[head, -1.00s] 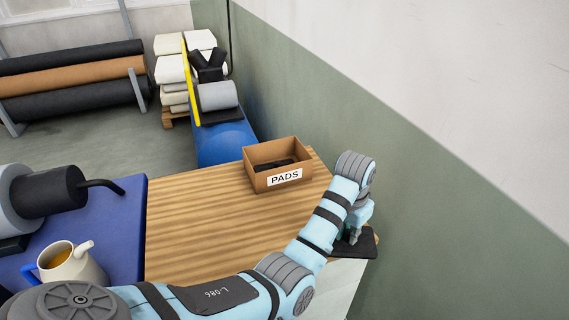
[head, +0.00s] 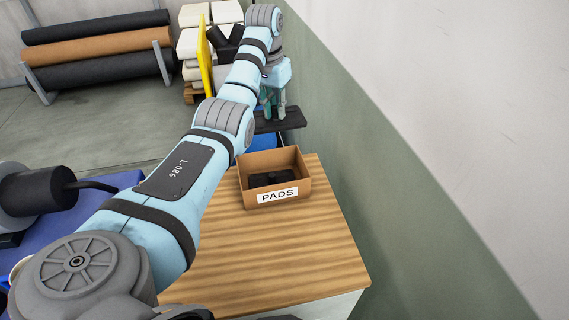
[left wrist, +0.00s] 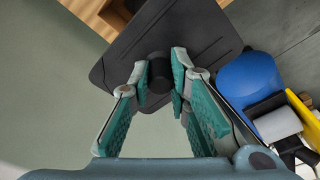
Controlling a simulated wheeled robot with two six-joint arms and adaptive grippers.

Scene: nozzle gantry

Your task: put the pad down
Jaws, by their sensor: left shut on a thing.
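My left gripper (head: 274,108) is shut on a flat black pad (head: 290,121), beyond the far side of the cardboard box. The left wrist view shows the fingers (left wrist: 163,76) closed around the round knob on the pad (left wrist: 205,35). The pad hangs in the air beside the wall, roughly level. The open box labelled PADS (head: 278,195) stands at the far end of the wooden table. Dark pads lie inside it. My right gripper is not in view.
The wooden tabletop (head: 285,260) is clear in front of the box. A green and white wall (head: 330,130) runs close along the right. A blue drum (left wrist: 250,85) stands beyond the table. Fabric rolls (head: 95,45) rest on a rack at the back left.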

